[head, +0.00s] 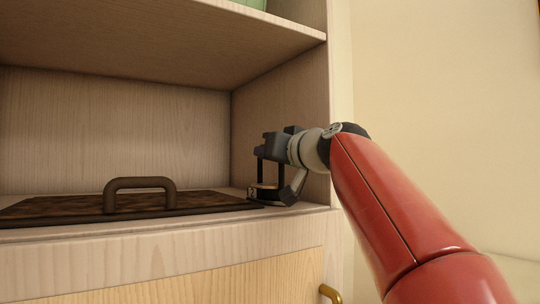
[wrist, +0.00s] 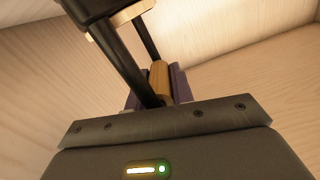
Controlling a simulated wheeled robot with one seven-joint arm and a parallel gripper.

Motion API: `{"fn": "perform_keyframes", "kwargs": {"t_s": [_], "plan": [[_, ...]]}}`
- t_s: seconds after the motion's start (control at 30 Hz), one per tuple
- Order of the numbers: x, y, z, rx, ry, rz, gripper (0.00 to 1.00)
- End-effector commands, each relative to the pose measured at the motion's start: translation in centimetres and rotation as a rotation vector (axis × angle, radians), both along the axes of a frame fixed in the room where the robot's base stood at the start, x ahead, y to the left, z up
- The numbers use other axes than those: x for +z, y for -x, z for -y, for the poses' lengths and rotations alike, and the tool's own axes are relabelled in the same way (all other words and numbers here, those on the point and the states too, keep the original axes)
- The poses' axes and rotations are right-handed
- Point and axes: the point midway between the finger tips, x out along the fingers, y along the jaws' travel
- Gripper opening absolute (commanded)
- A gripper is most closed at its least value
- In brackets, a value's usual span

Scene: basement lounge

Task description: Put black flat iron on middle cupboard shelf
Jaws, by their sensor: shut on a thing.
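My gripper (head: 268,184) points down at the right end of a cupboard compartment, near its side wall. It is shut on the black flat iron (head: 288,196), a small dark piece at the fingertips, low over the shelf board. The fingers hide much of it, and I cannot tell whether it touches the board. In the wrist view, a tan cylinder and dark greyish-purple parts (wrist: 181,84) show beyond the black fingers. The shelf (head: 60,232) with its pale wooden front edge lies below the gripper.
A flat dark brown tray-like plate (head: 60,207) with an arched handle (head: 140,183) fills the shelf's left and middle, reaching near the gripper. Another board (head: 160,45) is above, with a green item (head: 252,4) on top. Below is a light wood front (head: 200,280) with a brass handle (head: 330,293).

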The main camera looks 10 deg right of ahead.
Motion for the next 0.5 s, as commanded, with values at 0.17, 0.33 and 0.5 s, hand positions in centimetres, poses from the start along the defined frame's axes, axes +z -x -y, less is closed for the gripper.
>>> {"fn": "perform_keyframes", "kwargs": {"t_s": [0.17, 0.33, 0.5], "plan": [[-0.26, -0.01, 0.0, 0.0, 0.0, 0.0, 0.31], [-0.26, -0.01, 0.0, 0.0, 0.0, -0.001, 0.45], [-0.25, -0.01, 0.0, 0.0, 0.0, -0.001, 0.45]]}}
